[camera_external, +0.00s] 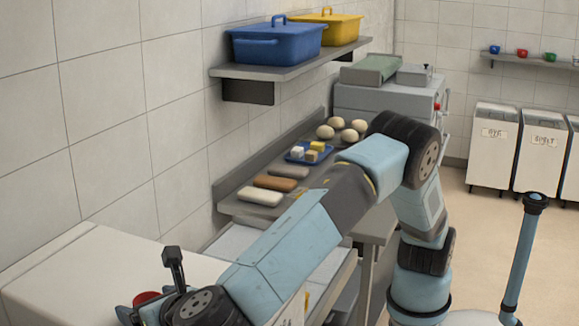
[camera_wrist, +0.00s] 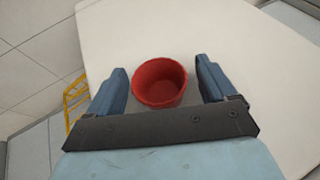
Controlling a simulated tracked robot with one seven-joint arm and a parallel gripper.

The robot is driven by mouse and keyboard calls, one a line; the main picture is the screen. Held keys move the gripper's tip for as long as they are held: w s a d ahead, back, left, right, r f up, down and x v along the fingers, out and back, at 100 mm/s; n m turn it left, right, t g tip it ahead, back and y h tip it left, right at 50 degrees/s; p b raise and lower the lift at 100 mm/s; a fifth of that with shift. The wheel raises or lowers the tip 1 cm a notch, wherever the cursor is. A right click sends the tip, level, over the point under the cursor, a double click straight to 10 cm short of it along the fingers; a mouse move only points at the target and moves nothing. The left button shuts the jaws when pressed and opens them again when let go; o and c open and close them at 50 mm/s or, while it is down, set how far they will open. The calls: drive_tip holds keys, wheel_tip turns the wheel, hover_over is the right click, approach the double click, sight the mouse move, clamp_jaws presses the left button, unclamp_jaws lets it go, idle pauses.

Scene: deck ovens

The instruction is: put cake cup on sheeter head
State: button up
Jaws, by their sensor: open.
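A red cake cup (camera_wrist: 160,82) stands upright on a pale flat top (camera_wrist: 120,30) in the wrist view. My gripper (camera_wrist: 162,70) is open, with one blue finger on each side of the cup and visible gaps to both. In the external view the cup (camera_external: 146,298) shows only in part at the lower left, largely hidden by my wrist. A grey machine (camera_external: 385,100) with a green top piece stands at the back, past the bench; it looks like the sheeter, and its head is partly hidden behind my arm.
A bench (camera_external: 240,207) along the wall holds loaves, a small blue tray (camera_external: 296,158) with cubes, and several dough balls. Blue (camera_external: 275,42) and yellow (camera_external: 335,27) tubs sit on a shelf above. White bins (camera_external: 493,145) stand at right. A blue post (camera_external: 523,250) rises at lower right.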

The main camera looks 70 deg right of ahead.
drive_tip(key=shift+s, duration=0.1)
drive_tip(key=v, duration=1.1)
drive_tip(key=shift+s+a+r, duration=0.15)
drive_tip(key=shift+s, duration=0.15)
